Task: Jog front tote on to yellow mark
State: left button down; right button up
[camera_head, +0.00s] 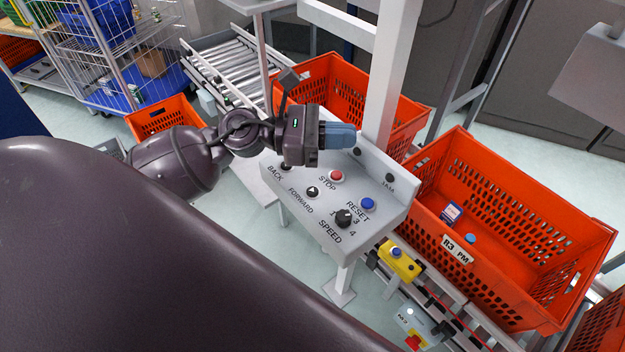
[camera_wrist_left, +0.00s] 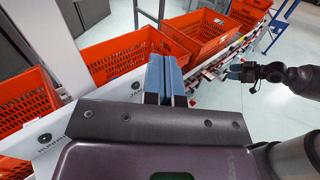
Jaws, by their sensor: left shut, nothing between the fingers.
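A grey control panel (camera_head: 300,212) carries a black FORWARD button (camera_head: 312,191), a red STOP button (camera_head: 336,175), a blue RESET button (camera_head: 368,204) and a black SPEED dial (camera_head: 345,217). My left gripper (camera_head: 340,135) is shut and empty above the panel's far edge, beyond STOP; its blue fingers also show in the wrist view (camera_wrist_left: 165,80). An orange tote (camera_head: 500,285) labelled R3 PM stands right of the panel with small items inside. Another orange tote (camera_head: 310,82) is behind the panel. My right gripper (camera_wrist_left: 236,72) shows small in the wrist view. I cannot make out a yellow mark.
A white post (camera_head: 393,70) rises behind the panel. A yellow box (camera_head: 400,262) with a blue button sits beside the conveyor, below the R3 PM tote. A roller conveyor (camera_head: 215,62) and a wire cage trolley (camera_head: 110,55) are at the back left.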

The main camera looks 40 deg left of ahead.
pick_arm(q)
jog(key=a+f+m+g+y, duration=0.6)
jog(key=m, duration=0.4)
jog(key=shift+s+a+f+m+g, duration=0.2)
jog(key=shift+m+g, duration=0.1)
jog(key=shift+g, duration=0.1)
jog(key=shift+d+f, duration=0.1)
jog(key=b, duration=0.3)
send_over(311, 192)
notch_tip(311, 192, down, 7)
jog(key=shift+f, duration=0.2)
jog(key=shift+f+b, duration=0.5)
jog(key=shift+f, duration=0.15)
pick_arm(e)
jog(key=shift+w+a+f, duration=0.1)
jog(key=shift+w+f, duration=0.25)
jog(key=shift+f, duration=0.25)
jog(key=shift+w+f, duration=0.3)
jog(key=shift+f, duration=0.3)
